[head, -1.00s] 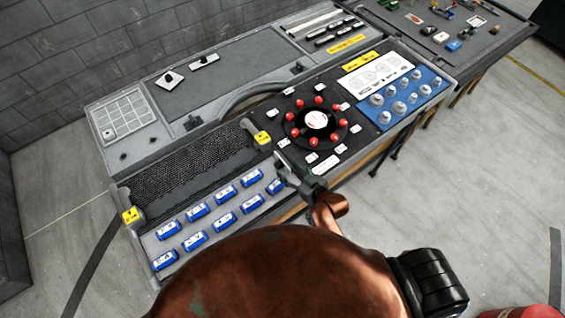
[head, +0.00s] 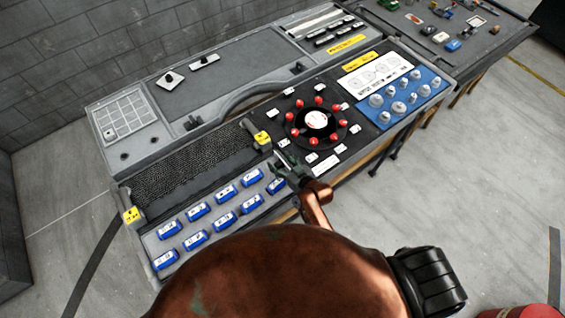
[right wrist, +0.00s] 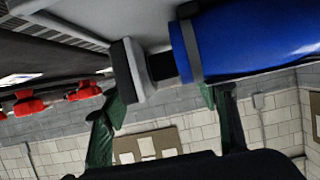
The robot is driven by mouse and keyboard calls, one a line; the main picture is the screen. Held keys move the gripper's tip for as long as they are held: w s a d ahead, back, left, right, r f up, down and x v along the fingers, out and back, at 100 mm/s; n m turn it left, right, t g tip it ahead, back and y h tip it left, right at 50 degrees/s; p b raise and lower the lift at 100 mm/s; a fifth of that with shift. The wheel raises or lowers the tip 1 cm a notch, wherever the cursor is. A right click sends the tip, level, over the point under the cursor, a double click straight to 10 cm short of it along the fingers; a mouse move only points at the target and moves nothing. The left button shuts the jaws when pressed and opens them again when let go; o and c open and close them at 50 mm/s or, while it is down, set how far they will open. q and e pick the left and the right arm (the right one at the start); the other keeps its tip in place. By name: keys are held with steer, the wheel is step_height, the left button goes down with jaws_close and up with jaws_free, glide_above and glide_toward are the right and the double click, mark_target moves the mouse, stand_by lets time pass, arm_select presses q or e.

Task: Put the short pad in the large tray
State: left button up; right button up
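I cannot tell for certain which part is the short pad. A small pale plate with a dark knob (head: 171,78) and a longer similar one (head: 204,61) lie on the wide grey recessed surface (head: 245,72), which may be the large tray. My right gripper (head: 287,164) is over the bench's front part, between the red-knobbed dial and the blue blocks. In the right wrist view its green fingers (right wrist: 160,105) stand apart. A grey-and-black block (right wrist: 130,70) and a blue cylinder (right wrist: 255,42) show close by; no firm grip is visible. My left gripper is out of view.
A round dial (head: 317,120) with several red knobs is just beyond the right gripper. Several blue blocks (head: 224,218) stand in rows at the front left, beside a dark mesh-like bed (head: 190,168). Several metallic pieces sit on a blue panel (head: 425,82). A second table (head: 490,45) stands beyond.

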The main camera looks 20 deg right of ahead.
steer(key=c, duration=1.2)
